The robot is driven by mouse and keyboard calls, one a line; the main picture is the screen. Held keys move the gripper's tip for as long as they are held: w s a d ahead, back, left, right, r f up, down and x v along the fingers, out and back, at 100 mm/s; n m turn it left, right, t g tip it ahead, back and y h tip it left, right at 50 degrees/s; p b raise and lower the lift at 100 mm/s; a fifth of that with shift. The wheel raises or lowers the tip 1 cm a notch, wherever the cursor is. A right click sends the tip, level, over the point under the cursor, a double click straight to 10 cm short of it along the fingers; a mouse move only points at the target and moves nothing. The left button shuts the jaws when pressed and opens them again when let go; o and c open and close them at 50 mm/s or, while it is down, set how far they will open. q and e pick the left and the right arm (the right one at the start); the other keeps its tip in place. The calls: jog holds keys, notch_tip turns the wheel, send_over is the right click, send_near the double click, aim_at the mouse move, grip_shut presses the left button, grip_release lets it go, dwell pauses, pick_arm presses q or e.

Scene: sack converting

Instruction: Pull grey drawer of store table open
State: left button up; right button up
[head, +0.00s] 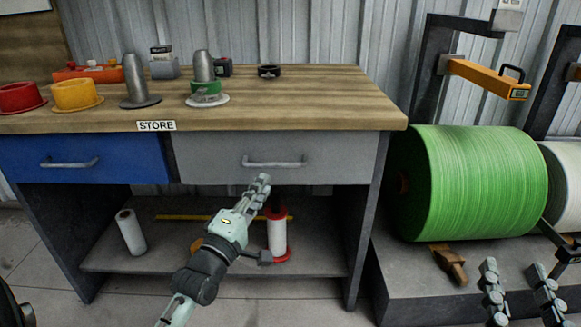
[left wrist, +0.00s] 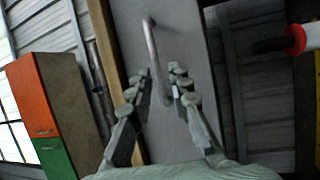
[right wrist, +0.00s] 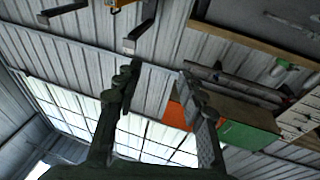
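The store table (head: 340,110) has a wooden top, a blue drawer at left and a grey drawer (head: 215,155) at right. The grey drawer looks shut; its metal bar handle (head: 275,163) is across its front. My left gripper (head: 262,180) is open, just below the handle in the head view. In the left wrist view the handle (left wrist: 150,45) runs between its two spread fingers (left wrist: 161,78); whether they touch it I cannot tell. My right gripper (head: 513,266) is open and empty at the lower right. It faces the wall in the right wrist view (right wrist: 155,75).
Grey cones, red and yellow caps and small boxes stand on the tabletop. A white spool with red flanges (head: 277,237) and a white roll (head: 130,232) stand on the lower shelf. A large green roll (head: 470,185) fills the space right of the table.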

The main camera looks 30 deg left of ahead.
aim_at(273, 166)
pick_arm(q)
jog(key=x, duration=0.7)
jog(key=shift+w+a+r, duration=0.2)
jog(key=shift+r, duration=0.25)
pick_arm(e)
jog(key=r, duration=0.1)
jog(key=s+r, duration=0.1)
jog(key=r+t, duration=0.1)
jog(key=shift+s+a+y, duration=0.15)
jog(key=shift+a+y, duration=0.15)
jog(key=shift+y, duration=0.1)
pick_arm(q)
grip_shut()
pick_arm(e)
jog(key=shift+f, duration=0.1)
